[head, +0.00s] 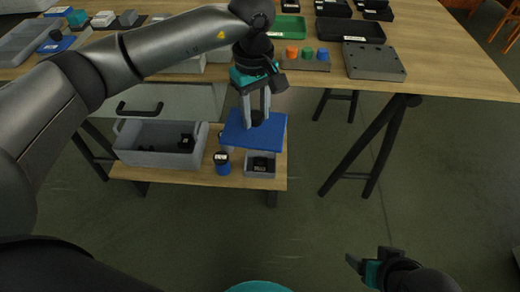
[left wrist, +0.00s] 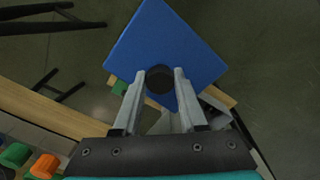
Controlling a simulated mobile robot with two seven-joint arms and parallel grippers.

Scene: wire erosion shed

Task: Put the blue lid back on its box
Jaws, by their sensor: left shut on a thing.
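The blue lid (head: 268,136) is a flat square plate with a black knob (left wrist: 159,80). My left gripper (head: 256,115) is shut on this knob, and the lid hangs below the fingers. In the left wrist view the lid (left wrist: 165,40) stretches out beyond the fingertips. A small open grey box (head: 260,171) with something black inside stands on the low wooden shelf. In the head view the lid overlaps its back edge; the lid looks raised above it, apart from it. My right gripper (head: 372,264) is at the bottom right, away from these things; its jaw opening is unclear.
A larger grey bin (head: 150,155) with black items stands left on the shelf. A blue jar (head: 223,168) stands beside the small box. The workbench (head: 440,70) above carries trays, a grey block (head: 373,62) and coloured knobs.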

